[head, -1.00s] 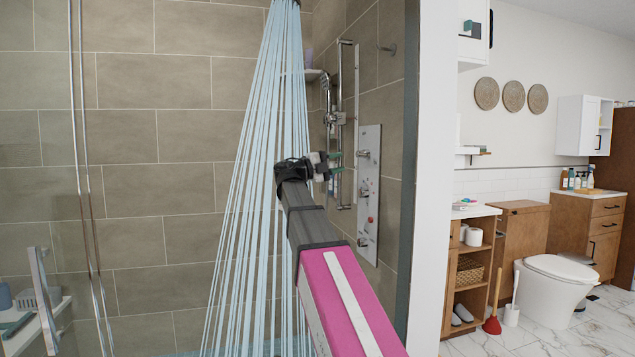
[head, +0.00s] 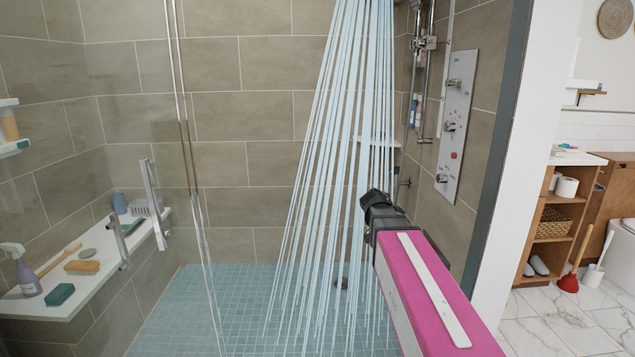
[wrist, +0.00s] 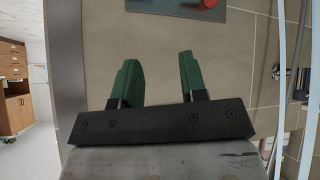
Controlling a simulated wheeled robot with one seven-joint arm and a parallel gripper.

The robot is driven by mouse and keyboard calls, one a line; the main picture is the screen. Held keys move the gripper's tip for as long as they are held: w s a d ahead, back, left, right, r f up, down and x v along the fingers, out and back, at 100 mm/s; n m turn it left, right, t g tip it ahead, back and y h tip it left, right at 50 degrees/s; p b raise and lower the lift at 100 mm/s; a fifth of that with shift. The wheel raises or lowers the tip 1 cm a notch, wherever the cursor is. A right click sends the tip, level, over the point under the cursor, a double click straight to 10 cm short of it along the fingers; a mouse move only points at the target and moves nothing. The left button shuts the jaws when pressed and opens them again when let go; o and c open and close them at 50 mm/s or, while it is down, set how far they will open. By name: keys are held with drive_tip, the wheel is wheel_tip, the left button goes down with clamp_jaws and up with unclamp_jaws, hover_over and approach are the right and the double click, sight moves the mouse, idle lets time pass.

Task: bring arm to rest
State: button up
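My arm (head: 425,285), with its pink upper face, reaches forward from the bottom right in the head view. Its dark wrist end stands in front of the falling shower water (head: 335,150). The fingers are hidden behind the wrist in the head view. In the wrist view, my gripper (wrist: 158,65) shows two green fingers set well apart, with nothing between them. The grey shower control panel (wrist: 180,5) is partly in view beyond the fingertips, apart from them.
The control panel (head: 455,115) is on the right tiled wall. A glass door with a metal handle (head: 154,195) stands at left. A white bench (head: 100,240) holds a spray bottle, brush and sponges. A wooden shelf (head: 540,225) is outside at right.

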drive_tip(key=s+a+f+n+g+y, duration=0.1)
drive_tip(key=s+a+f+n+y, duration=0.3)
drive_tip(key=f, duration=0.6)
drive_tip(key=s+a+f+n+g+y, duration=0.1)
drive_tip(key=s+a+f+n+y, duration=0.3)
drive_tip(key=s+f, duration=0.7)
drive_tip(key=a+n, duration=0.2)
drive_tip(key=n, duration=0.2)
drive_tip(key=shift+s+f+g, duration=0.2)
drive_tip(key=shift+s+g, duration=0.1)
